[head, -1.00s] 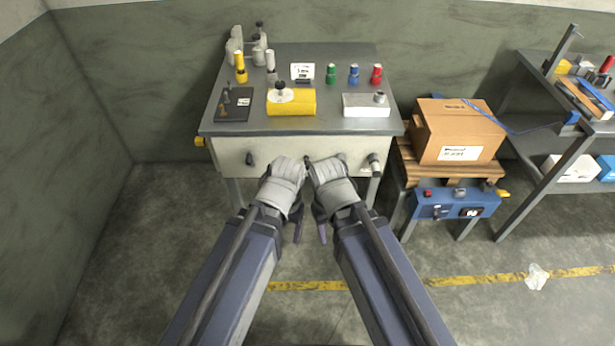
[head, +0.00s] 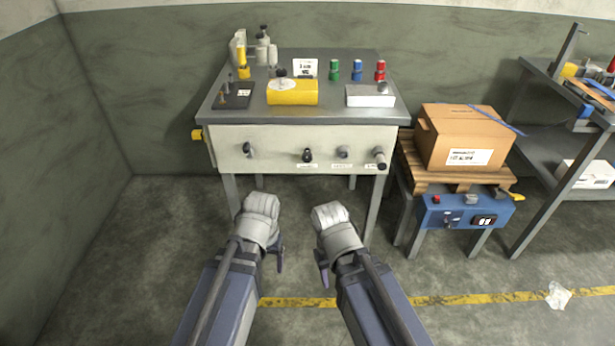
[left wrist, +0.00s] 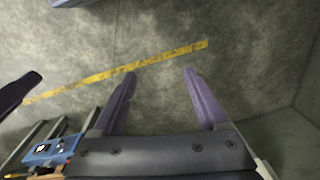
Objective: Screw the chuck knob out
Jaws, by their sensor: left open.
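The bench's pale front panel (head: 277,138) carries a black lever-like knob (head: 248,150), a black round knob (head: 307,155), a grey knob (head: 343,152) and a longer cylindrical knob (head: 380,157). The labels under them are too small to read, so I cannot tell which is the chuck knob. My left gripper (head: 279,258) is low in front of the bench, apart from the panel. The left wrist view shows its fingers (left wrist: 160,75) spread, with only floor between them. My right gripper (head: 324,268) is beside it, also clear of the panel; its opening is hidden.
The bench top (head: 325,105) holds a yellow block (head: 292,92), a white block (head: 370,97), a black plate (head: 232,97) and several coloured cylinders. A cardboard box (head: 462,135) on a pallet and a blue control box (head: 465,212) stand right. Floor before the bench is free.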

